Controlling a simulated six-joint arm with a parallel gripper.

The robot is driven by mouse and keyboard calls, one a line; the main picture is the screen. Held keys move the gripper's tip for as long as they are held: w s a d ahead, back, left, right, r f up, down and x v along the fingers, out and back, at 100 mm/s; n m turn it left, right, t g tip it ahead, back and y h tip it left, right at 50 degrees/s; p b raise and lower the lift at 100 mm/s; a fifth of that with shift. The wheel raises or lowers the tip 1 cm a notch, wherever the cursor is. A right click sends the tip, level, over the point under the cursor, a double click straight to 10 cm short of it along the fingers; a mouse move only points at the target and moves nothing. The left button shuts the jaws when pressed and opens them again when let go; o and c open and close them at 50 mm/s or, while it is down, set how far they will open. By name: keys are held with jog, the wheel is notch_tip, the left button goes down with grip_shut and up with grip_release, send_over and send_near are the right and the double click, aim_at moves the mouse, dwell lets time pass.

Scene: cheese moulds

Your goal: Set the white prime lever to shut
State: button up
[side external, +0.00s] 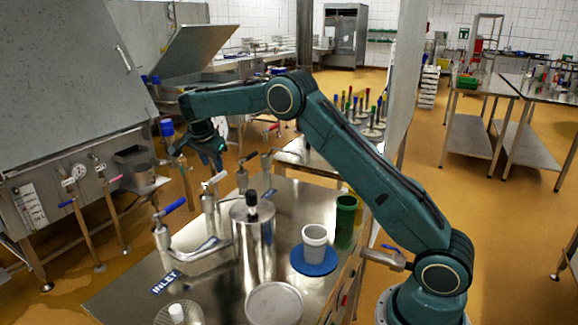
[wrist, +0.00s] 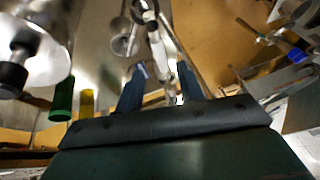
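The white prime lever (side external: 217,177) sits on top of an upright steel valve (side external: 209,204) on the metal table in the side view. It slants up to the right. In the wrist view a pale lever-like part (wrist: 156,45) lies ahead, lined up with the gap between the fingers; I take it for this lever, but cannot be sure. My gripper (side external: 212,158) hangs just above the lever in the side view. Its two blue fingers (wrist: 160,72) stand apart in the wrist view, with nothing clearly held between them. I cannot tell whether a finger touches the lever.
A blue-handled valve (side external: 173,206) joins the inlet pipe at left. Dark-handled valves (side external: 242,173) stand behind. A tall steel cylinder with a black knob (side external: 252,238) stands close in front. A white cup (side external: 314,243) on a blue disc and a green cup (side external: 346,213) are right.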

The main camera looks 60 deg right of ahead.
aim_at(217, 176)
jog(key=shift+x, duration=2.7)
jog(key=shift+c, duration=0.2)
grip_shut()
